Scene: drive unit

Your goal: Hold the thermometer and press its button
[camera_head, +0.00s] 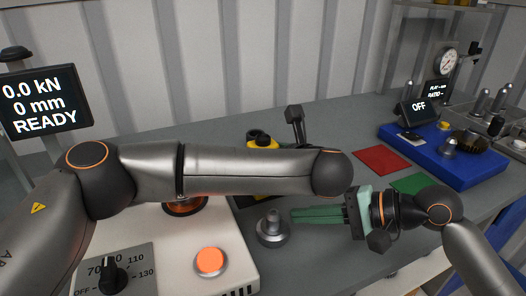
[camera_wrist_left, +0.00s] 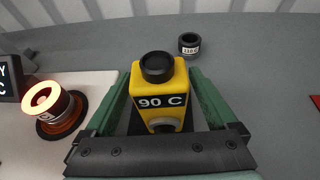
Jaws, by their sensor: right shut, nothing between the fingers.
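The yellow thermometer (camera_wrist_left: 170,85) has a black round top, a display reading 90 C and a pale rounded part below the display. I cannot tell which part is its button. My left gripper (camera_wrist_left: 162,80) has its green fingers on both sides of the yellow body, apparently closed against it.
A silver knobbed weight (camera_head: 272,228) stands just left of the right fingertips. A white heater unit (camera_head: 222,240) with a glowing part (camera_wrist_left: 45,100) is at left. A small labelled black cylinder (camera_wrist_left: 189,44) stands beyond the thermometer. Red (camera_head: 382,159) and green mats lie right.

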